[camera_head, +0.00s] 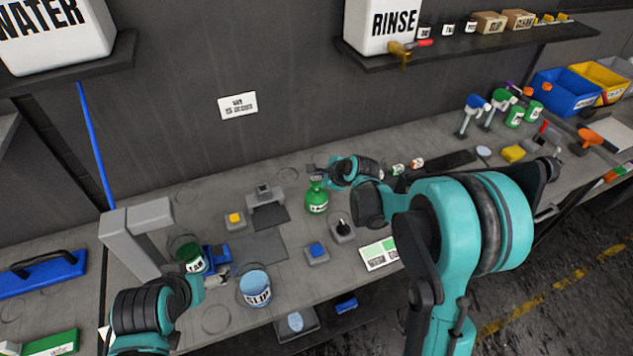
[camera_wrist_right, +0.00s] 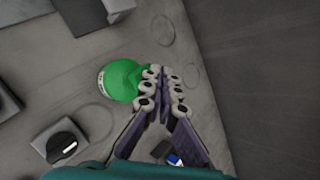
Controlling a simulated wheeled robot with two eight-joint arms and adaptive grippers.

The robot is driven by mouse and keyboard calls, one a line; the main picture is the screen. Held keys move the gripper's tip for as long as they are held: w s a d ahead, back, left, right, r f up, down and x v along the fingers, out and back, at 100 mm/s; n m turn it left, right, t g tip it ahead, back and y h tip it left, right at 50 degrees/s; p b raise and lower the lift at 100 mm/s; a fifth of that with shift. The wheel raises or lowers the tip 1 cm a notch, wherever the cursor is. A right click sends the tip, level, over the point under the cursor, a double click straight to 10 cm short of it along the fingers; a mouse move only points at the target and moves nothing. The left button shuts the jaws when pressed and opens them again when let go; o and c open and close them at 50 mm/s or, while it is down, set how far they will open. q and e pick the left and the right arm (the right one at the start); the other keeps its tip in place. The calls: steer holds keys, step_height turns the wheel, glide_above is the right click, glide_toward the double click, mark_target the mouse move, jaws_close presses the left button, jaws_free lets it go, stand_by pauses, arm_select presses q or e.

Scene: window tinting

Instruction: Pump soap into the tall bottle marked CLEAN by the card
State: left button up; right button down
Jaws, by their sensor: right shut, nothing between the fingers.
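A green bottle with a white label (camera_head: 316,200) stands on the bench; in the right wrist view it (camera_wrist_right: 120,80) sits just left of my fingertips. My right gripper (camera_head: 318,172) is shut and empty at the top of this bottle; its fingertips (camera_wrist_right: 161,88) cover the bottle's top, and contact is unclear. A dark green container with a white label (camera_head: 190,257) stands at the left, beside a grey stand. No CLEAN marking is legible. A white and green card (camera_head: 380,253) lies on the bench.
A light blue bucket (camera_head: 255,288) stands near the front edge. Small blocks with a yellow top (camera_head: 235,218), a blue top (camera_head: 317,251) and a black knob (camera_head: 343,230) surround a dark mat (camera_head: 258,248). Spray bottles (camera_head: 472,115) and bins (camera_head: 565,92) stand far right.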

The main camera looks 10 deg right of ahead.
mark_target(318, 183)
steer(key=shift+f+b, duration=0.8)
steer(key=shift+f, duration=0.05)
stand_by(0.6)
steer(key=shift+r, duration=0.15)
steer(key=shift+r+p, duration=0.95)
steer(key=shift+r, duration=0.2)
steer(key=shift+r+p, duration=1.8)
steer(key=shift+r, duration=0.75)
steer(key=shift+f, duration=0.1)
